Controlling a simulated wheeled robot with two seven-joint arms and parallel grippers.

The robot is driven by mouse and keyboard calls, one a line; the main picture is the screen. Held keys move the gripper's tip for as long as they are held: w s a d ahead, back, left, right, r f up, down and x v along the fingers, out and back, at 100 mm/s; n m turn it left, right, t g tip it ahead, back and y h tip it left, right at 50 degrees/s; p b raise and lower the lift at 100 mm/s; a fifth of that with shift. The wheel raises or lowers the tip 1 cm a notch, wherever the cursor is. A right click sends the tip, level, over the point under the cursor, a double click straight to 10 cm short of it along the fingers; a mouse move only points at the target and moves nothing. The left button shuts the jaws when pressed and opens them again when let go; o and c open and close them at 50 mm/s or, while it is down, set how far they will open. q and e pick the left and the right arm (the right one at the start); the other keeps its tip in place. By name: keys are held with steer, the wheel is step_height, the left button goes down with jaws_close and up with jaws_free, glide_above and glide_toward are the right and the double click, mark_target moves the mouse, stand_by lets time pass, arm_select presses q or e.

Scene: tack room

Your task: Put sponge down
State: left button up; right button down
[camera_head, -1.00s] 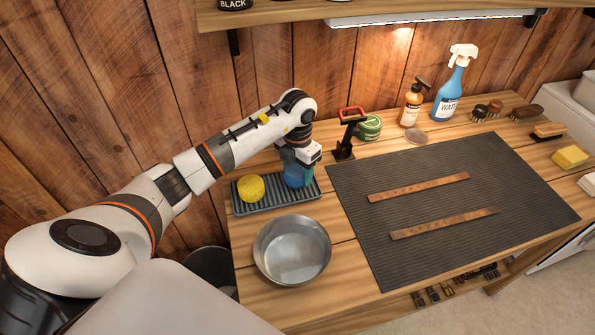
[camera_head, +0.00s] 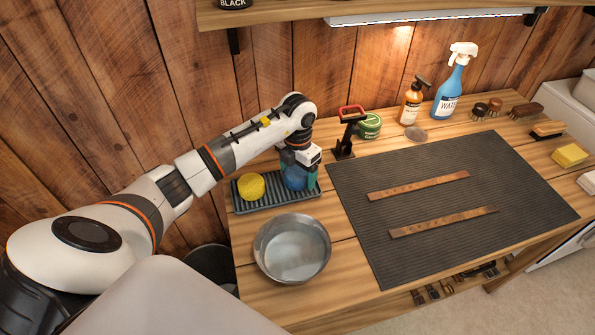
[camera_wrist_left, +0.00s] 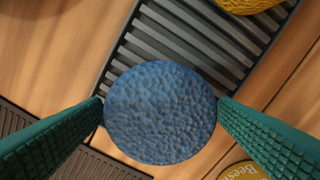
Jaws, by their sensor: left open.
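A round blue sponge (camera_head: 294,178) sits at the right end of the dark ridged tray (camera_head: 262,205). It fills the middle of the left wrist view (camera_wrist_left: 160,112), with tray ridges around its far side. My left gripper (camera_head: 300,176) is open around the sponge, one green finger on each side. In the left wrist view the fingertips (camera_wrist_left: 160,105) lie close to the sponge's edges; I cannot tell whether they touch it. A yellow sponge (camera_head: 251,186) lies at the tray's left end. My right gripper is not in view.
A metal bowl (camera_head: 292,249) stands in front of the tray. A black stand with a red top (camera_head: 347,135) and a green tin (camera_head: 369,126) are close to the right. A dark mat (camera_head: 480,220) bears two leather straps. The wooden wall is behind.

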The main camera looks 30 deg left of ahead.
mark_target(298, 171)
arm_select(q)
step_height(298, 171, up, 12)
steer(key=b, duration=0.2)
steer(key=shift+f, duration=0.15)
steer(key=shift+c, duration=0.3)
jaws_close()
stand_by(1.1)
